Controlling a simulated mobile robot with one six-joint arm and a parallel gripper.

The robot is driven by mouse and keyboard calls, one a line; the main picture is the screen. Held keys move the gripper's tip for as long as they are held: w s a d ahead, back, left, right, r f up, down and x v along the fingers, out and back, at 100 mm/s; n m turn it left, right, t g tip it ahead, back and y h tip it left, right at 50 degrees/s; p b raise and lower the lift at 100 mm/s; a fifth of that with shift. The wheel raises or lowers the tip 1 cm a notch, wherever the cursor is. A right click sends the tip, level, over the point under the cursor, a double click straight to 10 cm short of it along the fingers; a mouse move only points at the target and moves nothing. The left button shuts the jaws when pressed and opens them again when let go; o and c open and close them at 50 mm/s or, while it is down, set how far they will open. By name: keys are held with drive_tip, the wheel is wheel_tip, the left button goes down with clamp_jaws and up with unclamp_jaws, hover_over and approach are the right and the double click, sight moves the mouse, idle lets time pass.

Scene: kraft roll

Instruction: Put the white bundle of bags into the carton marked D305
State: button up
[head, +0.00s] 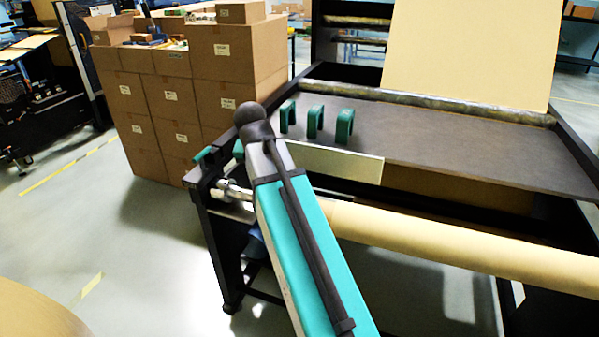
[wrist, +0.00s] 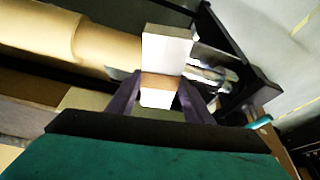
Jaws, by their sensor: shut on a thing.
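The white bundle of bags (wrist: 168,48) shows in the wrist view as a white block with a brown band around it. My gripper (wrist: 158,94) is shut on it, with one dark finger on each side. In the head view my teal arm reaches up the middle, and the gripper and bundle cannot be made out there. Cardboard cartons (head: 233,55) with small white labels are stacked at the back left. The labels are too small to read, so I cannot tell which carton is marked D305.
A kraft paper roll (head: 440,243) lies across the dark bench frame; it also shows in the wrist view (wrist: 105,45). Three green hook-shaped pieces (head: 315,122) stand on the dark bench top (head: 430,145). Open floor (head: 80,220) lies at left.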

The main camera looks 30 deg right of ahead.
drive_tip(key=a+n+t+y, duration=0.1)
drive_tip(key=a+n+y, duration=0.1)
drive_tip(key=a+n, duration=0.6)
drive_tip(key=shift+a+f+y, duration=0.15)
drive_tip(key=shift+a+y, duration=0.25)
drive_tip(key=shift+a, duration=2.45)
drive_tip(key=shift+s, duration=0.1)
